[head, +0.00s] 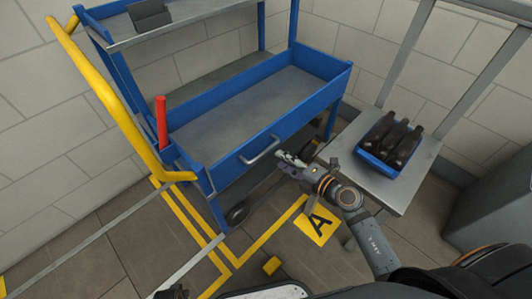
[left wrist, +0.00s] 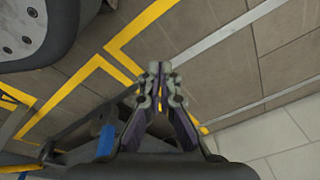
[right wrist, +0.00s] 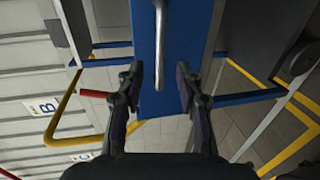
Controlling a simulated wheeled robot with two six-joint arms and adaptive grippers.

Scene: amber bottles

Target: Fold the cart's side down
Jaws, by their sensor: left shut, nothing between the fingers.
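The blue cart's side (head: 285,135) stands upright along the front of its middle tray. A grey bar handle (head: 262,151) is fixed on its outer face. My right gripper (head: 284,158) is just to the right of this handle. In the right wrist view my right gripper (right wrist: 160,82) is open, its fingers apart on either side of the handle's lower end (right wrist: 159,40), with the blue side (right wrist: 180,35) behind. I cannot tell whether they touch it. My left gripper (left wrist: 160,72) is shut and empty above the floor, away from the cart.
A red lever (head: 162,122) stands at the cart's left end, beside the yellow push rail (head: 112,100). A blue crate (head: 372,164) of dark bottles (head: 396,143) sits on a grey stand (head: 418,176) at right. Yellow floor lines and an A mark (head: 318,222) lie in front.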

